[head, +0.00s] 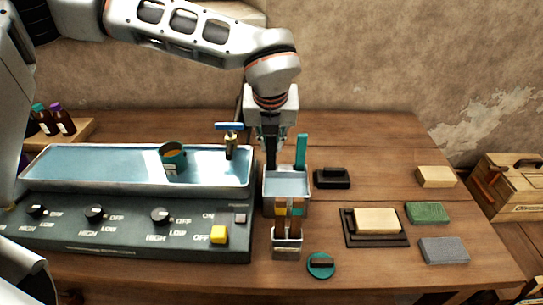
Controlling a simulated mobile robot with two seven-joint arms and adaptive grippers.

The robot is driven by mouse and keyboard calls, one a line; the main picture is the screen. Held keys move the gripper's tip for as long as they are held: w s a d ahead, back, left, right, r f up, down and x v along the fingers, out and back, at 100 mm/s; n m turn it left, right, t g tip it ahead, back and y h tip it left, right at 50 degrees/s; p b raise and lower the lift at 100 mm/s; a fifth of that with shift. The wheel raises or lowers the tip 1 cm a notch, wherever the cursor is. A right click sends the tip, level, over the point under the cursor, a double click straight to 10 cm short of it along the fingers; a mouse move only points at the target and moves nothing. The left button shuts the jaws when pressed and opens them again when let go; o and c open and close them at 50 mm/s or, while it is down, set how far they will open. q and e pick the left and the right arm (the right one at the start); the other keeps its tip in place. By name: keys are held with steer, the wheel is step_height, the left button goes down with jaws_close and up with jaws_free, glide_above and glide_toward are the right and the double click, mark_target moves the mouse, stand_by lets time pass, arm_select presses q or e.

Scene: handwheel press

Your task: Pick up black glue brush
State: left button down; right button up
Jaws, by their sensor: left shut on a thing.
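My left gripper (271,142) points down in the middle of the head view, at the back left corner of a small pale-topped holder (287,183). It is shut on a slim dark upright handle (271,160), which looks like the black glue brush. The gripper hides the top of the handle, and its lower end is hidden behind the holder, so I cannot tell whether it is clear of it. A teal handle (301,150) stands upright just to the right of the gripper. My right gripper is not in view.
A metal cup (287,248) with brown handles stands in front. Blocks and a black pad (332,179) lie right.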

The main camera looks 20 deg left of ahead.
arm_select(q)
step_height(320, 180, up, 20)
stand_by(0.7)
stand_by(1.9)
